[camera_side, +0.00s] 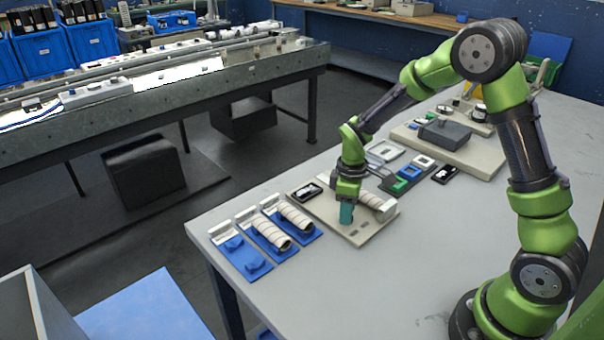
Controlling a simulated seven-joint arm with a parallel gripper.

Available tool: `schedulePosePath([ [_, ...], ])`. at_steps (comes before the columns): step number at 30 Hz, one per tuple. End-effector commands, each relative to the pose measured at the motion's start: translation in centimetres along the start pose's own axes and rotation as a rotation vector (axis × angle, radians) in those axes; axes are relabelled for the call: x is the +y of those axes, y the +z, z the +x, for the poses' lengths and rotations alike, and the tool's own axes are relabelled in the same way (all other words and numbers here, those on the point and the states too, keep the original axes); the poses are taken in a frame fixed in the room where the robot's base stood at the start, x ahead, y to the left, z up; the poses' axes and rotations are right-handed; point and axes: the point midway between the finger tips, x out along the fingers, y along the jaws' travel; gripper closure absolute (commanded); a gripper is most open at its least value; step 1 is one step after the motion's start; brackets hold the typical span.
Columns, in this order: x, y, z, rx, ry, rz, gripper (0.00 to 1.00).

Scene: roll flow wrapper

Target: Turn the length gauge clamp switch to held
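My gripper (347,212) points straight down over a beige base plate (361,237) near the middle of the table. A teal piece shows at its tip, and I cannot tell whether that is its fingers or something between them. A pale ribbed roll (371,200) lies on the same plate, just behind and to the right of my gripper. I cannot make out the length gauge clamp switch for certain. Small dark marks lie on the plate's front part. The spot directly under my gripper is hidden.
Blue holders (240,258), two carrying ribbed rolls (270,232), stand left of the plate. Green (398,186), blue and white framed parts lie behind it. A beige board with a dark block (443,134) stands further back. The table's front (300,300) is clear.

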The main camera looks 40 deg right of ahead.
Motion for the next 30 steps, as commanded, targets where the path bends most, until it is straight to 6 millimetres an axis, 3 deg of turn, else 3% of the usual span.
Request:
schedulePosePath([
  [4,0.00,0.00,-0.02,0.000,0.000,0.000,0.64],
  [11,0.00,0.00,-0.04,0.000,0.000,0.000,0.99],
  [23,-0.01,-0.01,-0.06,0.000,-0.001,0.033,1.00],
  [30,0.00,0.00,-0.07,0.000,-0.001,0.163,1.00],
])
